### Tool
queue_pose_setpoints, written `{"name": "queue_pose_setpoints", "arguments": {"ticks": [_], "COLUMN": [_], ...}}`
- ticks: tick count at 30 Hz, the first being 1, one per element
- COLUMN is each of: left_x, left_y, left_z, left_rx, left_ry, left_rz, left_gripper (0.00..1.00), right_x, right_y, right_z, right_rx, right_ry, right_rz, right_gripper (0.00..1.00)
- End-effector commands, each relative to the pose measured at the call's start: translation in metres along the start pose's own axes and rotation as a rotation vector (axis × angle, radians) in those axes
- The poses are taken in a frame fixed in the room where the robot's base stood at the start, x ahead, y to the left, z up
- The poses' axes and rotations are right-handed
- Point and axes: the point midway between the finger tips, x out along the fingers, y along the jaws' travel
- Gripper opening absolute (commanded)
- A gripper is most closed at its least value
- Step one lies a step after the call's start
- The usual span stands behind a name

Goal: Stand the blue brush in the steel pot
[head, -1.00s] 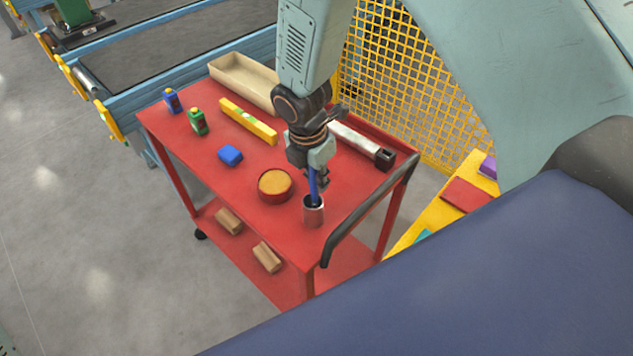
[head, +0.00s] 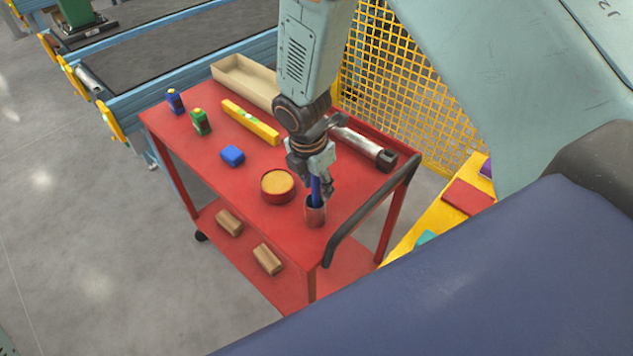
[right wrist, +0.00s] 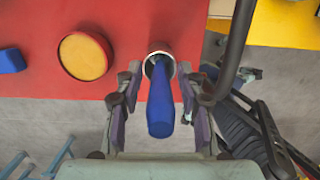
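The steel pot (head: 315,215) stands upright on the red cart top near its right end. The blue brush (head: 316,190) stands in it, its lower end inside the pot and its handle pointing up. In the right wrist view the blue handle (right wrist: 160,108) rises from the pot's round mouth (right wrist: 154,56). My right gripper (head: 320,186) is over the pot, its fingers on either side of the handle. The right wrist view shows gaps between both fingers and the handle, so the gripper is open. The brush's lower end is hidden in the pot. My left gripper is not in view.
Close left of the pot is a round red tin (head: 278,187). Further off are a blue block (head: 232,155), a yellow level (head: 250,122), two small bottles and a beige tray (head: 243,80). The cart's black handle (head: 370,215) runs just right of the pot.

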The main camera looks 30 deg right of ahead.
Motion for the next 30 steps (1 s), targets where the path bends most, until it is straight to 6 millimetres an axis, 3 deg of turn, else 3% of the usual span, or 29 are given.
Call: {"name": "queue_pose_setpoints", "arguments": {"ticks": [5,19,24,30], "left_x": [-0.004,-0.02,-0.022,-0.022], "left_y": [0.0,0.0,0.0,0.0], "left_z": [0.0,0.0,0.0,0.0], "left_rx": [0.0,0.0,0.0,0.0], "left_ry": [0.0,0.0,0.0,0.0], "left_rz": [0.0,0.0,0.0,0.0], "left_gripper": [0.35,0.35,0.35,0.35], "right_x": [-0.013,-0.103,-0.119,-0.123], "right_y": [0.0,0.001,0.0,0.0], "right_z": [0.001,0.001,0.001,0.0], "right_rx": [0.0,0.0,0.0,0.0], "right_ry": [-0.001,-0.002,-0.001,0.0], "right_rz": [0.001,0.003,0.001,-0.001], "right_gripper": [0.39,0.39,0.39,0.39]}}
